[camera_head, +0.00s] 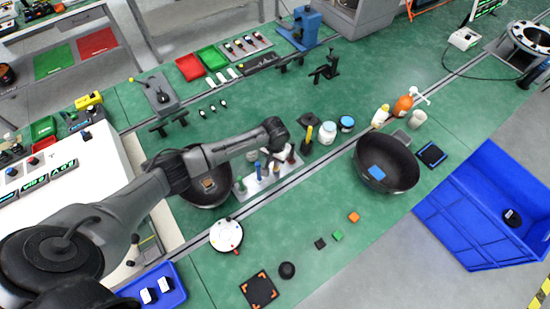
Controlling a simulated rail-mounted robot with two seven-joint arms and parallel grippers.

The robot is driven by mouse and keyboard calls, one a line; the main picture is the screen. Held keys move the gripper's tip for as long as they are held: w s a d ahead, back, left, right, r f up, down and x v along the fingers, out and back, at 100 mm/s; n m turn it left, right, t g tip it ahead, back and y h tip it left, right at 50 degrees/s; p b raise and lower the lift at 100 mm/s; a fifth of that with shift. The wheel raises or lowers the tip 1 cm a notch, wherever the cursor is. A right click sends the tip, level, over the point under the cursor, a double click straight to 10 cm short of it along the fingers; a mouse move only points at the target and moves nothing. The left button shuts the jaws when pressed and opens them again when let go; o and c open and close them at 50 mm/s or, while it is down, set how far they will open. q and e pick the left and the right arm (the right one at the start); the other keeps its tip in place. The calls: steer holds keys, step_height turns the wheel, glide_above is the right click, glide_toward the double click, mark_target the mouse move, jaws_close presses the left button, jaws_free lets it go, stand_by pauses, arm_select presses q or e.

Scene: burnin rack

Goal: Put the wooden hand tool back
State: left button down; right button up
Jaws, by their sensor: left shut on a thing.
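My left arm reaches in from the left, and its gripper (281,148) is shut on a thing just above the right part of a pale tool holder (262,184). The held thing is mostly hidden by the gripper and wrist, so I cannot make out a wooden handle or whether it touches the holder. Tools with a green handle (241,186) and a blue handle (258,170) stand upright in the holder. My right gripper is not in view.
A dark bowl (412,165) with a blue block stands right of the holder; another dark bowl (207,199) is at its left. A yellow-and-black item (308,134) and jars (328,122) stand close to the gripper. A blue crate (470,215) is at right.

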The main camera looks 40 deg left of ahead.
arm_select(q)
steer(key=shift+f, duration=0.1)
steer(key=c, duration=1)
jaws_free()
steer(key=shift+c, duration=0.2)
step_height(320, 180, up, 12)
steer(key=shift+r+p, duration=0.15)
steer(key=shift+p, duration=0.35)
